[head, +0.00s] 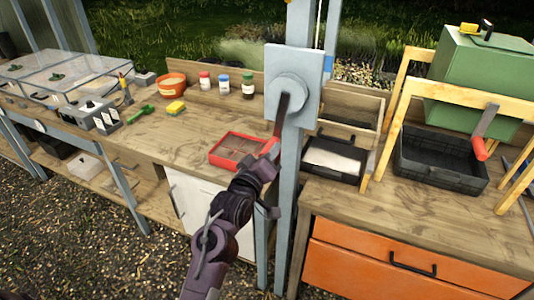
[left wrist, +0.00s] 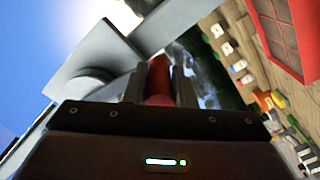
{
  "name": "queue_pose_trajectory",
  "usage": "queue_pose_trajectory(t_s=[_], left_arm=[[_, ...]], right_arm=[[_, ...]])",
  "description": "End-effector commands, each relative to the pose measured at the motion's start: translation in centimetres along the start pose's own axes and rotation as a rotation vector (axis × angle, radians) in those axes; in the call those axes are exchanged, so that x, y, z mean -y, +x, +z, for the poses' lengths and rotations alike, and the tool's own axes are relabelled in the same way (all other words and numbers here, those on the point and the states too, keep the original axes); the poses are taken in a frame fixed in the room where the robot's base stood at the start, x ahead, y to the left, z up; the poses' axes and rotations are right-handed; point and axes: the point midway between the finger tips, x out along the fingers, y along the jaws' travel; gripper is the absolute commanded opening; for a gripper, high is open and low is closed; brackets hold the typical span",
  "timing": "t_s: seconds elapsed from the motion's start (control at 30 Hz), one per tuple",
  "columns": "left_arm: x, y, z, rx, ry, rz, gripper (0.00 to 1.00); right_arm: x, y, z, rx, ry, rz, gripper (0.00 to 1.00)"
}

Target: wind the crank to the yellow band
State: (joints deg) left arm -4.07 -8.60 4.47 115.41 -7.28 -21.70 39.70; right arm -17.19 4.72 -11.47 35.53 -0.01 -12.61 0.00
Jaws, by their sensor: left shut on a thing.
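The crank has a grey plate and round hub (head: 292,88) on a blue-grey post. Its dark arm (head: 282,115) points down and slightly left from the hub, ending in a red handle (head: 270,145). My left gripper (head: 265,158) is shut on this red handle. In the left wrist view the red handle (left wrist: 159,82) sits between the two fingers, with the grey plate (left wrist: 93,58) behind to the left. A small blue patch (head: 329,66) shows at the plate's right edge. I cannot make out a yellow band on the crank. My right gripper is not in view.
A red tray (head: 228,165) lies on the bench just left of the handle. A yellow sponge (head: 176,107), an orange bowl (head: 171,86) and small jars stand further left. At right are a black crate (head: 440,178), a green box (head: 480,80) and another red-handled lever (head: 482,143).

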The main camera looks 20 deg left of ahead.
Motion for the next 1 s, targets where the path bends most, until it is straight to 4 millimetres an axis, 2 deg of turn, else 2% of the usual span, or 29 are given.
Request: queue_pose_trajectory(t_s=[0.13, 0.17, 0.3, 0.33, 0.67, 0.77, 1.0], left_arm=[[-0.6, 0.0, 0.4, 0.011, 0.002, 0.012, 0.0], [-0.6, 0.0, 0.4, 0.011, 0.002, 0.012, 0.25], [-0.5, 0.0, 0.3, 0.007, 0.002, 0.011, 0.43], [-0.5, 0.0, 0.2, 0.006, 0.002, 0.01, 0.45], [-0.2, -0.3, 0.1, 0.002, 0.001, 0.007, 0.45], [-0.1, -1.5, 0.3, 0.002, 0.001, 0.007, 0.45], [-0.2, -5.6, 0.5, 0.005, 0.002, 0.007, 0.45]], right_arm=[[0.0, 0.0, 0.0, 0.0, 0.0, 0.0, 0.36], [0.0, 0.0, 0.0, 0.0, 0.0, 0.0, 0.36], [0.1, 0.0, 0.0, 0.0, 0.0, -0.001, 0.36], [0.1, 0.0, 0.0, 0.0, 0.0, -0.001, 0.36], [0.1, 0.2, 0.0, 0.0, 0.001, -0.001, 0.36], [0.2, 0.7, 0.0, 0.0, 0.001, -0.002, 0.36], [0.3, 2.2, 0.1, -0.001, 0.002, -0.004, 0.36]])
